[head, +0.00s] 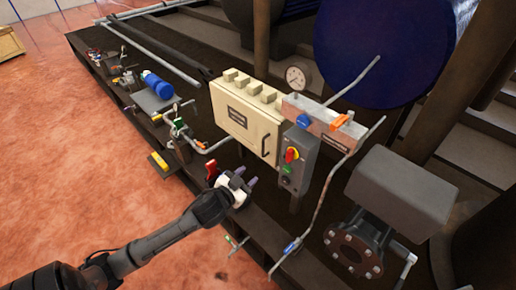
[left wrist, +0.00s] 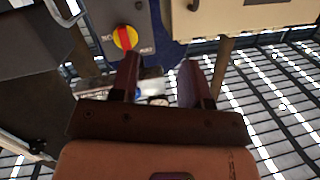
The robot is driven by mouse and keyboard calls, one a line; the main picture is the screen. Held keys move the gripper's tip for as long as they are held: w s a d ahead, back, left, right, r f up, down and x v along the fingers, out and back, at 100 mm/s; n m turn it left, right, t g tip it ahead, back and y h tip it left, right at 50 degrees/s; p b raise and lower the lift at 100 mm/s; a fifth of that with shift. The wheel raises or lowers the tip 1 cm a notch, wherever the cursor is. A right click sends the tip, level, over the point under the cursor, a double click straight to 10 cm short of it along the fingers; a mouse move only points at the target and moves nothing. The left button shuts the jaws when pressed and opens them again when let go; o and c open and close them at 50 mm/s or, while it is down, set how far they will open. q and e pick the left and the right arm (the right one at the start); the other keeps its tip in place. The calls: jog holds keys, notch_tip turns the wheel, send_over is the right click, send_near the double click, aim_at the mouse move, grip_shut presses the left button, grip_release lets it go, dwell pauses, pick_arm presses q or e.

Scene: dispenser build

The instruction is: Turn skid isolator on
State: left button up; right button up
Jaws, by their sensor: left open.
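The skid isolator is a red handle on a yellow disc (head: 291,155) on a grey box (head: 297,171), with a green button below it. My left gripper (head: 247,176) is open and empty, to the left of and a little below the isolator in the head view, apart from it. In the left wrist view the isolator (left wrist: 125,38) shows just beyond the tip of the left-hand finger of my gripper (left wrist: 162,64), not between the fingers. The red bar runs roughly up and down there. My right gripper is out of view.
A cream cabinet (head: 243,119) stands left of the grey box. A metal panel (head: 324,121) with blue and orange handles sits above it. A thin pipe (head: 325,195) runs down on its right. A red-handled valve (head: 211,168) is close to my gripper's left.

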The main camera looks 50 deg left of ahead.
aim_at(287, 156)
pick_arm(q)
jog(key=d+r+t+h, duration=0.2)
jog(key=d, duration=0.3)
jog(key=shift+n, duration=0.7)
jog(key=w+b, duration=0.1)
jog(key=w, duration=0.3)
jog(key=w+b, duration=0.1)
jog(key=w, duration=0.3)
jog(key=w+a+b, duration=0.1)
jog(key=w, duration=0.3)
jog(key=shift+w+r, duration=0.15)
jog(key=shift+w, duration=0.2)
jog(key=shift+w+b, duration=0.35)
jog(key=shift+w, duration=0.55)
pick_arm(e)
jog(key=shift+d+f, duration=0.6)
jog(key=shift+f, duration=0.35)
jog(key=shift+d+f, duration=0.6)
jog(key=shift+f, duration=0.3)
pick_arm(q)
jog(key=shift+c, duration=0.2)
grip_shut()
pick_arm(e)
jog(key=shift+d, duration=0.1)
